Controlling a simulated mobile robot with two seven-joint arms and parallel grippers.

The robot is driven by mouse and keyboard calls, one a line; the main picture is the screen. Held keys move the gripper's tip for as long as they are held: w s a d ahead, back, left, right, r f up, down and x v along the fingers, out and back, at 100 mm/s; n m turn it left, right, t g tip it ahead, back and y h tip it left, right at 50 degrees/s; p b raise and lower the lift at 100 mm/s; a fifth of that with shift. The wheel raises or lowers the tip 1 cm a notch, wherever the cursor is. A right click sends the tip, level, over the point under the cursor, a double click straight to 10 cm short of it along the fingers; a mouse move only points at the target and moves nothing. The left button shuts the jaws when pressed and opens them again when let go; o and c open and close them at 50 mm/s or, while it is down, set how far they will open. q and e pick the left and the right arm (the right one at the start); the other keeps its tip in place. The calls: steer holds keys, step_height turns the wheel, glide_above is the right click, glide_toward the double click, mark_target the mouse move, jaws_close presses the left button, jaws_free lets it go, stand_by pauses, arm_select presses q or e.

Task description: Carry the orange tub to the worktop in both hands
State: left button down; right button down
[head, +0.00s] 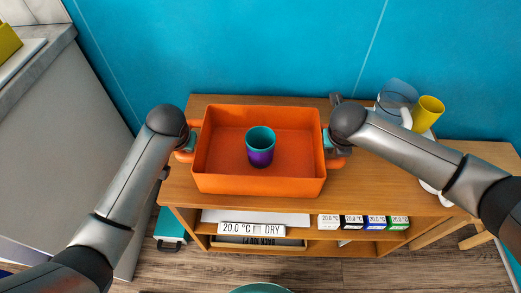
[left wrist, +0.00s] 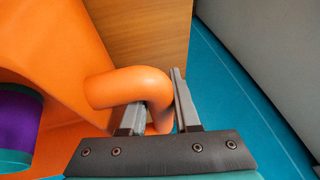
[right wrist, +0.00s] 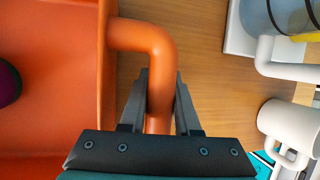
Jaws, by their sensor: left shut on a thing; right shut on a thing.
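The orange tub (head: 220,186) is a rectangular open box on top of a wooden shelf unit, with a rounded handle at each end. A teal and purple cup (head: 261,150) stands upright inside it. My left gripper (head: 187,146) is at the left handle; in the left wrist view its fingers (left wrist: 152,105) are shut on that handle (left wrist: 125,88). My right gripper (head: 332,147) is at the right handle; in the right wrist view its fingers (right wrist: 160,100) are shut on that handle (right wrist: 148,36). I cannot tell whether the tub's underside touches the wood.
A grey worktop (head: 38,48) with a light board is at the upper left. Right of the tub, a tray holds a yellow cup (head: 428,112), a clear blue vessel (head: 397,95) and white mugs. The wooden shelf unit (head: 195,210) has boxes below. A teal case (head: 169,232) is on the floor.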

arm_select(q)
steer(key=shift+r, duration=0.15)
arm_select(e)
steer(key=shift+r, duration=0.15)
